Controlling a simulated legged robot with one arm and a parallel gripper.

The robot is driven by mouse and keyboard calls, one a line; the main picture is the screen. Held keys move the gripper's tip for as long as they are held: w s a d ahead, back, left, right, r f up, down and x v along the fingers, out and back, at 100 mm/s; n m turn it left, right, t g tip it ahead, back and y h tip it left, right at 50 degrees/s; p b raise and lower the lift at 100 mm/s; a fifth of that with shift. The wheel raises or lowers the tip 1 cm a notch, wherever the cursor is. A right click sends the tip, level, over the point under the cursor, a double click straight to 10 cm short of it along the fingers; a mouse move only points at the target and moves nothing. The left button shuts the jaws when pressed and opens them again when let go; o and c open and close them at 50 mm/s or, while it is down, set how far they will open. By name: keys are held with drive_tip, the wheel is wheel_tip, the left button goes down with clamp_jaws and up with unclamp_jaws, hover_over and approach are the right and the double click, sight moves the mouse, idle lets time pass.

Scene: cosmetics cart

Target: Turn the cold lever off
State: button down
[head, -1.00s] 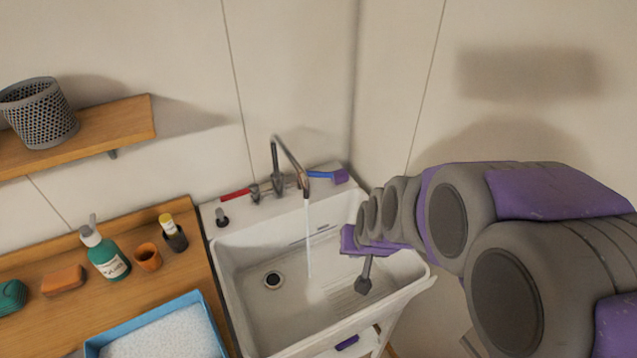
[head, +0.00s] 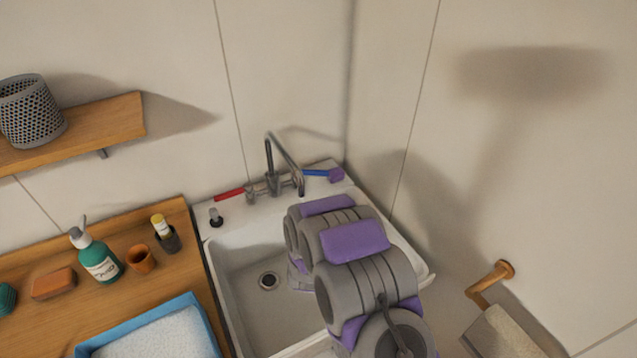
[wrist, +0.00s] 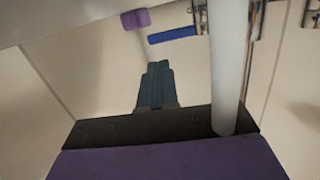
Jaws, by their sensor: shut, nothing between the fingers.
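The cold lever is the blue handle (head: 315,173) at the right of the faucet (head: 270,165), pointing right. The blue handle shows in the wrist view (wrist: 173,35) too, ahead of my gripper (wrist: 157,70). My gripper's fingers are together and empty, with a visible gap to the handle. In the head view my arm hides the gripper. The red handle (head: 229,194) points left. A whitish column (wrist: 230,70), apparently the running water, crosses the wrist view right of the fingers. In the head view my arm covers the space below the spout.
A purple block (head: 336,174) sits by the blue handle's outer end, also in the wrist view (wrist: 135,19). The sink (head: 228,262) lies under my arm. A wooden counter (head: 120,300) with bottle, cup and blue tray is left; a wall holder (head: 490,285) is right.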

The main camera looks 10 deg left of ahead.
sight(322, 175)
drive_tip(key=shift+t, duration=0.7)
drive_tip(key=w+b, duration=0.1)
drive_tip(key=w, duration=0.3)
drive_tip(key=w+a, duration=0.1)
drive_tip(key=w, duration=0.4)
drive_tip(key=w+f+b, duration=0.1)
drive_tip(key=w, duration=0.3)
drive_tip(key=shift+w+a+b, duration=0.15)
drive_tip(key=shift+w+b, duration=0.05)
drive_tip(key=shift+b, duration=0.15)
drive_tip(key=shift+n, duration=0.3)
drive_tip(key=shift+w+d+n+y, duration=0.3)
drive_tip(key=shift+w+n+y, duration=0.2)
drive_tip(key=shift+y, duration=0.3)
drive_tip(key=shift+w+d+n+y, duration=0.25)
drive_tip(key=shift+w+n+y, duration=0.2)
drive_tip(key=shift+y, duration=0.35)
drive_tip(key=shift+w+n+g+y+p, duration=0.15)
drive_tip(key=shift+n+g+y+p, duration=0.2)
drive_tip(key=shift+y, duration=0.15)
drive_tip(key=shift+w+r, duration=0.1)
drive_tip(key=shift+w, duration=0.45)
drive_tip(key=shift+w+a+p, duration=0.15)
drive_tip(key=shift+w+p, duration=0.3)
drive_tip(key=shift+w, duration=0.15)
drive_tip(key=shift+w+r, duration=0.1)
drive_tip(key=shift+w, duration=0.2)
